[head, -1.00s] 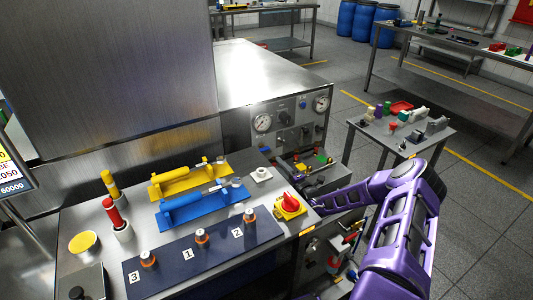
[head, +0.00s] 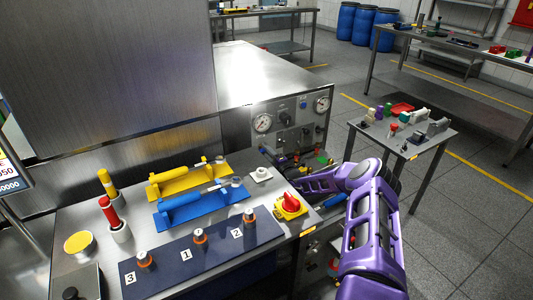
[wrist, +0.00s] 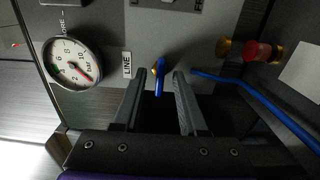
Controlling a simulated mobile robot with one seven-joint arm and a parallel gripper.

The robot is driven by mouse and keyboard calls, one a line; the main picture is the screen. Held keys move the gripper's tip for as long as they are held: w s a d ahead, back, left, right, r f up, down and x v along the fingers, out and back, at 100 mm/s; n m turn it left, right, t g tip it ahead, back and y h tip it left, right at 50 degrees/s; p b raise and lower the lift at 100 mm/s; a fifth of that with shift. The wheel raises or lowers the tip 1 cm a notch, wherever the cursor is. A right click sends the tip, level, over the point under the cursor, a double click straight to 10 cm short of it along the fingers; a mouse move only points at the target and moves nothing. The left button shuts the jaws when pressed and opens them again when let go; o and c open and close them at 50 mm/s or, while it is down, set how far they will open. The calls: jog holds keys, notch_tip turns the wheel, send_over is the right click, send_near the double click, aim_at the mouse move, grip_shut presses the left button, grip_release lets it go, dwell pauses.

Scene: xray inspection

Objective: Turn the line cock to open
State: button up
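The line cock (wrist: 160,73), a small blue lever on a brass stem, sits on the grey panel beside a white LINE label (wrist: 127,65) in the wrist view. My gripper (wrist: 160,88) is open, with one finger on each side of the blue lever. The lever appears between the fingertips, with a gap on both sides; I cannot tell whether either finger touches it. In the head view my purple arm reaches left to the gauge panel, and the line cock cannot be made out there.
A round pressure gauge (wrist: 73,63) is left of the label. A blue line (wrist: 255,100) and a red and brass fitting (wrist: 258,51) are at right. In the head view, a red knob on a yellow base (head: 291,204) stands on the bench near my arm.

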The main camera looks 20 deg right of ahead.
grip_shut()
dwell(0.3)
jog(key=shift+n+p, duration=1.45)
jog(key=shift+n, duration=7.45)
jog(key=shift+o, duration=0.4)
grip_release()
